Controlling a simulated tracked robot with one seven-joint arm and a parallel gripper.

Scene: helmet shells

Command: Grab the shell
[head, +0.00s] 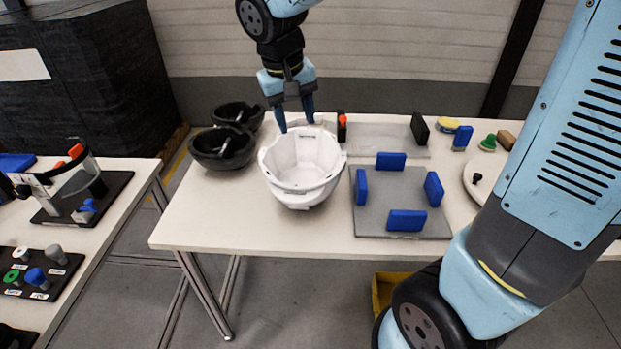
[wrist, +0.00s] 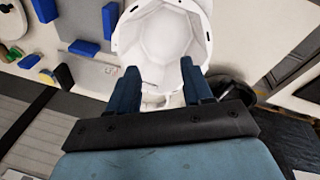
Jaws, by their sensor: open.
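The white helmet shell (head: 302,168) sits open side up near the front left of the table (head: 215,222) in the head view. In the wrist view the shell (wrist: 163,45) lies just beyond the fingertips, with its hollow inside showing. My gripper (head: 295,126) is open and points down at the shell's back rim. In the wrist view my gripper (wrist: 160,75) has its two blue fingers apart, with part of the shell's rim showing between them. I cannot tell whether either finger touches the shell.
Dark bowl-like shells (head: 222,148) stand left of the white shell. A grey plate (head: 400,190) with blue blocks (head: 406,220) lies to its right. An orange-topped item (head: 342,127) stands close behind on the right. A side table (head: 100,222) holds other fixtures.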

